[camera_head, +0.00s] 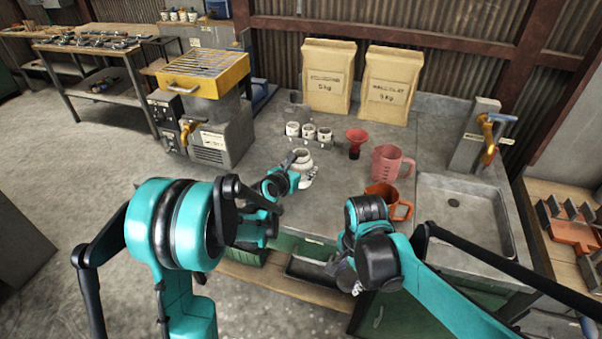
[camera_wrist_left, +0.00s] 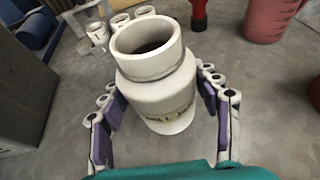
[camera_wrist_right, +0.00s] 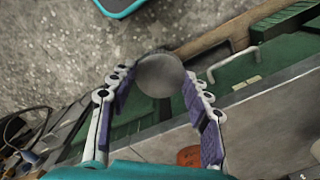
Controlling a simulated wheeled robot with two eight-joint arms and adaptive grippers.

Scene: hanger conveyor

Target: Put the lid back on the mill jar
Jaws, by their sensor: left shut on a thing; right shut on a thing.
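The mill jar (camera_head: 303,157) is cream-white with dark lettering and stands on the grey counter. In the left wrist view the jar (camera_wrist_left: 158,85) has an open, uncovered mouth and a dark inside. My left gripper (camera_head: 301,169) is shut on the jar's body, one finger on each side. My right gripper (camera_head: 345,272) is in front of the counter's front edge, low and to the right of the jar. In the right wrist view it is shut on a round grey piece (camera_wrist_right: 160,75), which looks like the lid. The fingers partly hide its sides.
Several small white cups (camera_head: 309,132) stand behind the jar. A red funnel-shaped item (camera_head: 356,137), a pink jug (camera_head: 388,163) and an orange mug (camera_head: 401,210) stand to the right, before the sink (camera_head: 460,215). Two paper bags (camera_head: 328,78) stand at the wall.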

